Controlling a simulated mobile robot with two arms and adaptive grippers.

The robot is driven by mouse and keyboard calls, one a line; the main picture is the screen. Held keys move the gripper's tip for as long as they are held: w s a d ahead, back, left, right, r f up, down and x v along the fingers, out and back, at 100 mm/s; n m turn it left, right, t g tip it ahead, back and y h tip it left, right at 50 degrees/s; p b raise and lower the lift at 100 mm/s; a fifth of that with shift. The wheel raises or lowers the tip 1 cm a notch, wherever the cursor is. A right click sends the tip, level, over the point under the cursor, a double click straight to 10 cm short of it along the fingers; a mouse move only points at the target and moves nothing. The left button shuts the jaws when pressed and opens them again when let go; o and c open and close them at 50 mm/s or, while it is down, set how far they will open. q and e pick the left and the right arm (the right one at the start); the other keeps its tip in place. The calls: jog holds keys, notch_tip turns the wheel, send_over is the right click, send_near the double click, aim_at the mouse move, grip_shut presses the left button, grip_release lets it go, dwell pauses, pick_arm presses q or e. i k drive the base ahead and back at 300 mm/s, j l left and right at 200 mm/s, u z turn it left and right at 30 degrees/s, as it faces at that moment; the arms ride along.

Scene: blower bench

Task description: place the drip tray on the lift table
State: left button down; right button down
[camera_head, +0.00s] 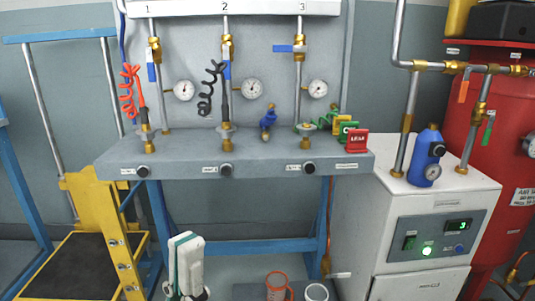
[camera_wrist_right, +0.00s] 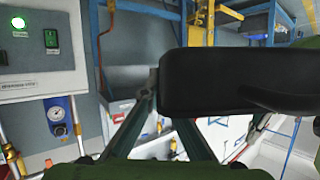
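The lift table (camera_head: 75,268) stands at the lower left in the head view, with a yellow frame and a dark, bare-looking platform. A large black piece with rounded edges, which looks like the drip tray (camera_wrist_right: 240,82), fills the upper middle and right of the right wrist view. My right gripper (camera_wrist_right: 157,92) has its fingers converging at the left end of this piece and seems shut on it; one fingertip is hidden behind it. My left gripper (camera_head: 187,291) is at the bottom of the head view, below a white and green wrist; its fingertips are cut off.
A grey bench (camera_head: 235,158) with valves and gauges spans the middle. A white cabinet (camera_head: 432,205) with a lit panel stands right, by a red tank (camera_head: 510,130). An orange cup (camera_head: 277,288) and a white cup (camera_head: 316,291) show at the bottom. Blue posts flank the lift table.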

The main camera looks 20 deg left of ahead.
aim_at(87, 273)
jog(key=k+j, duration=0.1)
jog(key=j, duration=0.35)
jog(key=k+j, duration=0.1)
jog(key=j, duration=0.4)
jog(key=k+j, duration=0.1)
jog(key=j, duration=0.35)
jog(key=k+j, duration=0.1)
jog(key=j, duration=0.85)
jog(key=k+j, duration=0.1)
jog(key=j, duration=1.55)
jog(key=i+j, duration=0.25)
jog(key=i+u, duration=0.05)
jog(key=i, duration=0.05)
